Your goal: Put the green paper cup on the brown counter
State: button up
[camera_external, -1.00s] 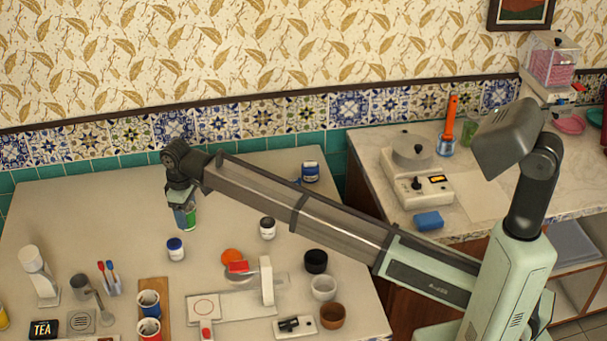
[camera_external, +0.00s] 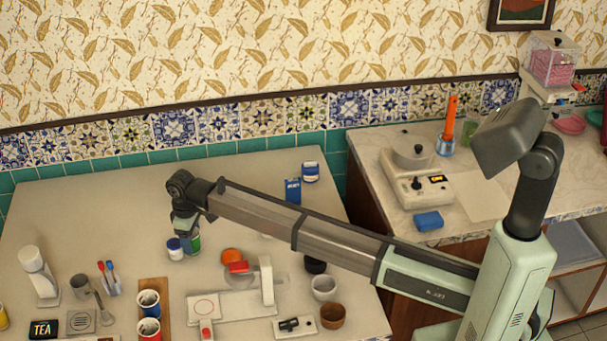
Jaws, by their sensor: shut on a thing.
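My gripper (camera_external: 187,228) is at the middle left, pointing down and shut on the green paper cup (camera_external: 195,243). The cup is small and mostly hidden by the fingers; only a strip of green shows. It is over the pale grey-beige counter (camera_external: 90,215), just right of a white jar with a blue lid (camera_external: 175,249). I cannot tell whether the cup touches the counter top or the jar. Another counter (camera_external: 384,180) at the right has a marbled top and brown wooden sides.
A white scale-like device (camera_external: 235,307) with an orange lid (camera_external: 231,256) behind it stands nearby. Cups on a wooden board (camera_external: 153,288) are in front. A blue box (camera_external: 293,191) stands behind my arm. The back left of the pale counter is clear.

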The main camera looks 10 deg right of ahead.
jog(key=shift+f, duration=0.1)
jog(key=o, duration=0.7)
notch_tip(320, 180, up, 12)
dwell(0.7)
